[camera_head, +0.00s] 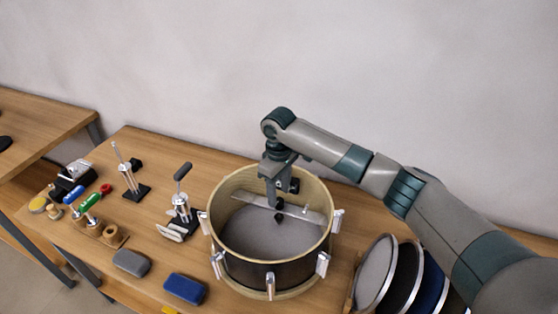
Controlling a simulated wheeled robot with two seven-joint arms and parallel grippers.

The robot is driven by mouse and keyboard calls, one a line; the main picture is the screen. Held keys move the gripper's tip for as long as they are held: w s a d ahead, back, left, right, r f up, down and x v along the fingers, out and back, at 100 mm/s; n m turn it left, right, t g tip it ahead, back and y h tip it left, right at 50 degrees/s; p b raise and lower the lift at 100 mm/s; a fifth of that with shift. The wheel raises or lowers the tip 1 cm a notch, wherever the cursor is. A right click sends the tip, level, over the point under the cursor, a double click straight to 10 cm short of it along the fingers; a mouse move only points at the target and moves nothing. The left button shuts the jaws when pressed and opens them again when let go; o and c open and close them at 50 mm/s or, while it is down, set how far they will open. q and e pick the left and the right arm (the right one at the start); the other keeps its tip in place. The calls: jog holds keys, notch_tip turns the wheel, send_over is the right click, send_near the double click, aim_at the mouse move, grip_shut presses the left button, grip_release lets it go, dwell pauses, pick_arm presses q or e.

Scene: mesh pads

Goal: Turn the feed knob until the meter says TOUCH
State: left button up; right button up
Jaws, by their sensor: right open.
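A drum shell (268,269) stands on the wooden table with a grey mesh pad (248,243) inside it. A pale bar (311,215) lies across the inside of the shell, with small dark parts on it below my gripper. My right gripper (281,200) points down inside the drum's rim, over the bar. It is open; whether it touches the dark parts cannot be told. The feed knob and the meter are too small or hidden to make out for certain. My left gripper is not in view.
Round mesh pads (376,272) stand in a rack right of the drum. A lever tool (181,205), a post on a black base (128,178), a blue block (185,288), a grey block (131,262) and coloured-handled tools (90,202) lie to the left.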

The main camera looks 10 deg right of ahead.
aim_at(279, 201)
notch_tip(279, 201, up, 15)
jog(key=b, duration=0.4)
jog(key=shift+f, duration=0.2)
